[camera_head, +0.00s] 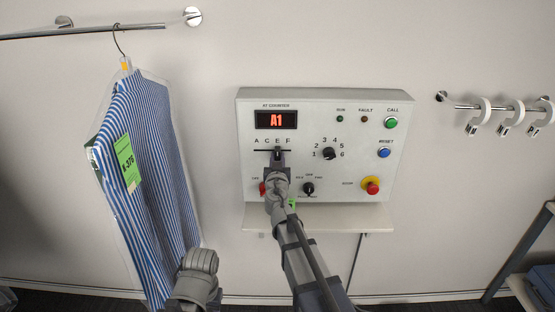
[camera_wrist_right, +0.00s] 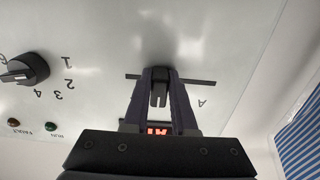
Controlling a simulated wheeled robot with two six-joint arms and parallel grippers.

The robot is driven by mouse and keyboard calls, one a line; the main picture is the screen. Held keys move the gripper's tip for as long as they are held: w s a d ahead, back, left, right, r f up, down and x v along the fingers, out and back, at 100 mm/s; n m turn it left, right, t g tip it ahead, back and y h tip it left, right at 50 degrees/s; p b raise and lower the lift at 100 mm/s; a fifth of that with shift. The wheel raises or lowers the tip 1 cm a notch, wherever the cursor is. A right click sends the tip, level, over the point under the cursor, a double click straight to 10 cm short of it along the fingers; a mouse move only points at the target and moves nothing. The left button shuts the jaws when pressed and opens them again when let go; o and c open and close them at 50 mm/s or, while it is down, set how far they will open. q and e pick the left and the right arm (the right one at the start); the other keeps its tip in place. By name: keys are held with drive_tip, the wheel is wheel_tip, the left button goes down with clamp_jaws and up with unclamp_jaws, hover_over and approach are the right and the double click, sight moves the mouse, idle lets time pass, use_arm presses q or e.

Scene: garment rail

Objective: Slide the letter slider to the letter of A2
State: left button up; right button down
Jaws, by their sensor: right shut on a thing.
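The white control panel (camera_head: 330,180) has a horizontal letter slot with A, C, E and F printed above it. The dark letter slider (camera_head: 278,154) stands in the slot, about under E. My right gripper (camera_head: 278,162) is at the slider, shut on it. In the right wrist view the letter slider (camera_wrist_right: 158,96) is between my two fingers, near the middle of the slot, with the letter A to the right. The red display (camera_head: 276,120) reads A1. My left gripper's fingers are not visible; only a grey part of my left arm shows at the bottom.
The number knob (camera_head: 329,154) sits right of the slot, with a red emergency button (camera_head: 371,186) lower right. My right arm partly covers the lower controls. A bagged striped shirt (camera_head: 155,180) hangs at left. A shelf (camera_head: 350,218) juts out below the panel.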

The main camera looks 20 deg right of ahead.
idle(0.4)
drive_tip(key=a, duration=0.2)
drive_tip(key=w+a, duration=0.1)
drive_tip(key=a, duration=0.1)
drive_tip(key=w+a, duration=0.1)
drive_tip(key=a, duration=0.2)
drive_tip(key=shift+a, duration=0.1)
drive_tip(key=c, duration=0.8)
unclamp_jaws()
drive_tip(key=shift+a, duration=0.15)
drive_tip(key=shift+o, duration=0.4)
approach(256, 153)
drive_tip(key=shift+s+a, duration=0.2)
drive_tip(key=shift+s, duration=0.4)
